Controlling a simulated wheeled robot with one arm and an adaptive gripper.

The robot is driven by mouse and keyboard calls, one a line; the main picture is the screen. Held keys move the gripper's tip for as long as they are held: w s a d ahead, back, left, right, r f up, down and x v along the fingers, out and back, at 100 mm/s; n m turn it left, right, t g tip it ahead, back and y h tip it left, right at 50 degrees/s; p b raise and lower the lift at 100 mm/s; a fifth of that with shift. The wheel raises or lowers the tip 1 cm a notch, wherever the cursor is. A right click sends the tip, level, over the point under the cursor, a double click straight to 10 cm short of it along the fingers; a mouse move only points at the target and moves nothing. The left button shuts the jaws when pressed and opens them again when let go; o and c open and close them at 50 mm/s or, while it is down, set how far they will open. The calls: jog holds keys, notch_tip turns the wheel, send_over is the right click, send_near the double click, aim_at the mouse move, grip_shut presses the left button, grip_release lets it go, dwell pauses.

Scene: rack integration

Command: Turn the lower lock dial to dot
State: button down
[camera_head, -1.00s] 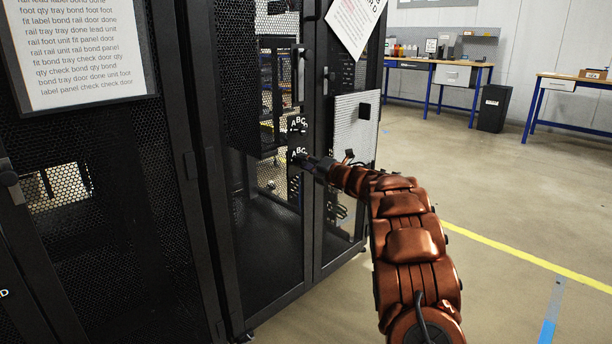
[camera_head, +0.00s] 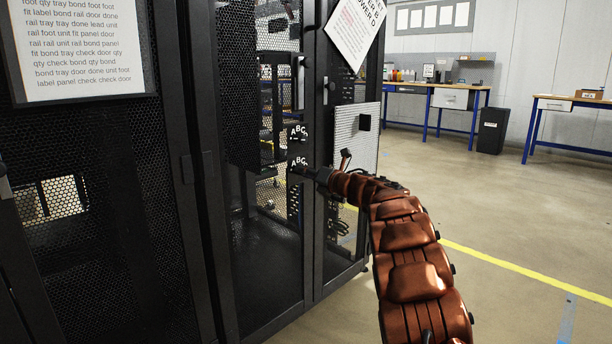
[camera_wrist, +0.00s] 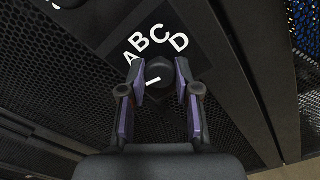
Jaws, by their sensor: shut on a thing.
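The lower lock dial (camera_wrist: 158,72) is a small dark knob with a white mark, on a dark plate with white letters A, B, C, D in an arc above it. In the wrist view my gripper (camera_wrist: 160,80) has one finger on each side of the knob and is shut on it. The white mark lies at the knob's lower left. In the head view my gripper (camera_head: 302,171) reaches the lower lettered plate (camera_head: 298,162) on the rack door; the knob is hidden there. The upper lock dial (camera_head: 298,136) sits just above, with its own letters.
The black mesh rack door (camera_head: 272,210) has a vertical handle (camera_head: 299,81) above the dials. A white tilted sheet (camera_head: 354,28) and a perforated light panel (camera_head: 356,140) are right of it.

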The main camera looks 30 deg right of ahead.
jog(key=c, duration=0.8)
grip_release()
jog(key=shift+v, duration=5.95)
